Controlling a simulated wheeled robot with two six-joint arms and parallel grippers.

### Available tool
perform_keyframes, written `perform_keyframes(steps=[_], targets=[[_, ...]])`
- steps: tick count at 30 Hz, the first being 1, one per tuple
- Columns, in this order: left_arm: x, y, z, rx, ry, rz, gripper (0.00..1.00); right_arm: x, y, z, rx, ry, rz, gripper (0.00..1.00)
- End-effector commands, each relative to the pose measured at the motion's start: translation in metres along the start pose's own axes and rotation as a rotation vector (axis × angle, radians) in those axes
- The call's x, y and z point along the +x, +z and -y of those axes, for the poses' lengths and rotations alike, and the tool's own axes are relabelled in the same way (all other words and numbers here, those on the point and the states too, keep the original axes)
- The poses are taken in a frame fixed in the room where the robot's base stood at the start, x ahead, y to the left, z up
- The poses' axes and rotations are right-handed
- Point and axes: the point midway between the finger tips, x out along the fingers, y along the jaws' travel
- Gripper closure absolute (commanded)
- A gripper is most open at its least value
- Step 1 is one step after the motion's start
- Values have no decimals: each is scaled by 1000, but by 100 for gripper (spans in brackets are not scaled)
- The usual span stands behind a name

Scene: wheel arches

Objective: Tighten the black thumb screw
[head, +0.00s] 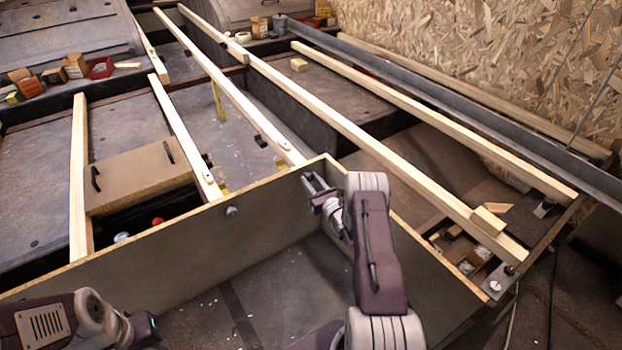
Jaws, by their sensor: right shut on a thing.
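My right gripper (312,184) is at the inner face of the upright grey panel (150,262), just below its top edge near the corner. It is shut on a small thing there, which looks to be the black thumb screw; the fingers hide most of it. A grey round knob (231,210) sits on the same panel to the left, clear of both grippers. My left arm is low at the left, and its gripper end (146,328) is small and dark; I cannot make out its fingers.
Long pale wooden battens (360,142) run back over the frame beyond the panel. A brown board with black handles (140,176) lies at the left. Small boxes (75,66) stand at the back left. The space inside the panel's corner is mostly open.

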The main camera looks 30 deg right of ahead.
Motion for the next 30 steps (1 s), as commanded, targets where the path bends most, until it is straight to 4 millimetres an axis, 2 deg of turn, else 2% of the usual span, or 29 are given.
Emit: perform_keyframes(steps=[9,23,24,25,26,30], targets=[[-5,-1,0,0,0,0,64,-2,-4,3,86,-12,-15,100],[-5,-1,0,0,0,0,64,-3,-4,4,94,-14,-17,100],[-6,-1,0,0,0,0,64,-3,-4,4,94,-14,-17,62],[-6,-1,0,0,0,0,64,-2,-4,4,94,-13,-16,53],[-6,-1,0,0,0,0,64,-2,-4,3,94,-12,-15,50],[-6,-1,0,0,0,0,64,-2,-2,2,92,-8,-13,50]])
